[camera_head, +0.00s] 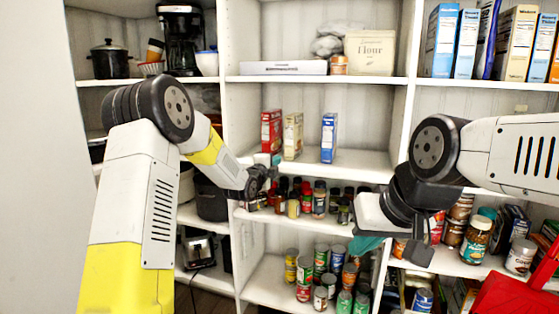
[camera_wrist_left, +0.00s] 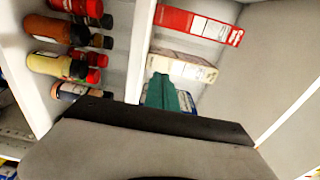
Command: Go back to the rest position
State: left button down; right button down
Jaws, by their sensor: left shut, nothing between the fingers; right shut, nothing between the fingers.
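My left gripper (camera_head: 274,160) is in front of the middle shelf, just below the red and cream boxes. Its teal fingers are together with nothing between them; they also show in the left wrist view (camera_wrist_left: 163,92), where they partly cover a blue box. My right gripper (camera_head: 366,245) points down and left in front of the lower shelves. Its teal fingers are shut and empty, and part of them is hidden behind my right wrist.
A red box (camera_head: 271,132), a cream box (camera_head: 293,136) and a blue box (camera_head: 329,138) stand on the middle shelf (camera_head: 365,167). Several spice bottles (camera_head: 319,199) stand below, with cans (camera_head: 304,279) lower down. Jars (camera_head: 476,240) and a red object (camera_head: 515,295) are at right.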

pick_arm(q)
jog(key=s+a+r+n+g+y, duration=0.2)
jog(key=s+a+n, duration=0.35)
jog(key=s, duration=0.55)
jog(key=s+a+r+n+g+y, duration=0.25)
jog(key=s+a+n, duration=0.3)
jog(key=s, duration=0.55)
jog(key=s+f+n+g, duration=0.1)
jog(key=s+n+g, duration=0.1)
jog(key=s, duration=0.6)
jog(key=s+a+f+n+g, duration=0.1)
jog(key=s+n+g, duration=0.1)
jog(key=s+n, duration=0.3)
jog(key=s+f+n+g, duration=0.2)
jog(key=s+n, duration=0.1)
jog(key=s, duration=0.9)
jog(key=shift+s+a+n, duration=0.3)
jog(key=shift+f, duration=0.1)
